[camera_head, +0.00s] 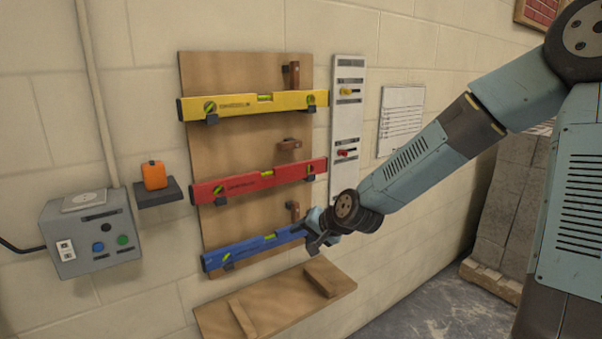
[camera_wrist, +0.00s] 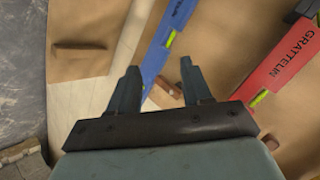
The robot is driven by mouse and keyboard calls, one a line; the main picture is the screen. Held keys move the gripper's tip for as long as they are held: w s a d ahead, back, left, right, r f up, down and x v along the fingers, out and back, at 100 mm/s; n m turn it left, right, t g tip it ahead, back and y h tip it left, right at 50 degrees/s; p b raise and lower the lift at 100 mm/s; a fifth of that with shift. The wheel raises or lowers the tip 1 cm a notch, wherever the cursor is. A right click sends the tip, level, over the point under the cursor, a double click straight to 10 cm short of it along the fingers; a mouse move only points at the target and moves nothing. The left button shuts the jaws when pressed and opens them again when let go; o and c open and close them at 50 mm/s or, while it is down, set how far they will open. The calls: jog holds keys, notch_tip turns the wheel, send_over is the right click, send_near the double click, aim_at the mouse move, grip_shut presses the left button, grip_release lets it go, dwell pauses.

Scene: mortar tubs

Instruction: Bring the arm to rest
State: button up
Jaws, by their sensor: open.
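My arm reaches in from the right in the head view. My gripper (camera_head: 318,238) is at the right end of the blue spirit level (camera_head: 248,250) and hides part of that end. In the wrist view my gripper (camera_wrist: 160,78) is open, with its two fingers apart. The blue level (camera_wrist: 168,40) shows in the gap between the fingers, beyond them. I cannot tell whether a finger touches it. The level hangs on the wooden board (camera_head: 222,145).
A red level (camera_head: 255,181) and a yellow level (camera_head: 255,104) hang above. A wooden shelf (camera_head: 275,300) juts out below. A white strip (camera_head: 346,120) and a paper sheet (camera_head: 400,118) are on the wall. A grey control box (camera_head: 92,235) is at left. Grey blocks (camera_head: 505,215) stand at right.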

jog(key=s+d+r+n+g+h, duration=0.25)
jog(key=s+d+h, duration=0.3)
jog(key=d, duration=0.35)
jog(key=s+d+r, duration=0.6)
jog(key=s+r, duration=0.1)
jog(key=s, duration=0.3)
jog(key=s+d+r+h, duration=0.1)
jog(key=s+d+r, duration=0.6)
jog(key=s, duration=0.4)
jog(key=shift+d+r+n+t, duration=0.2)
jog(key=shift+r+n+t, duration=0.1)
jog(key=shift+n+t, duration=0.05)
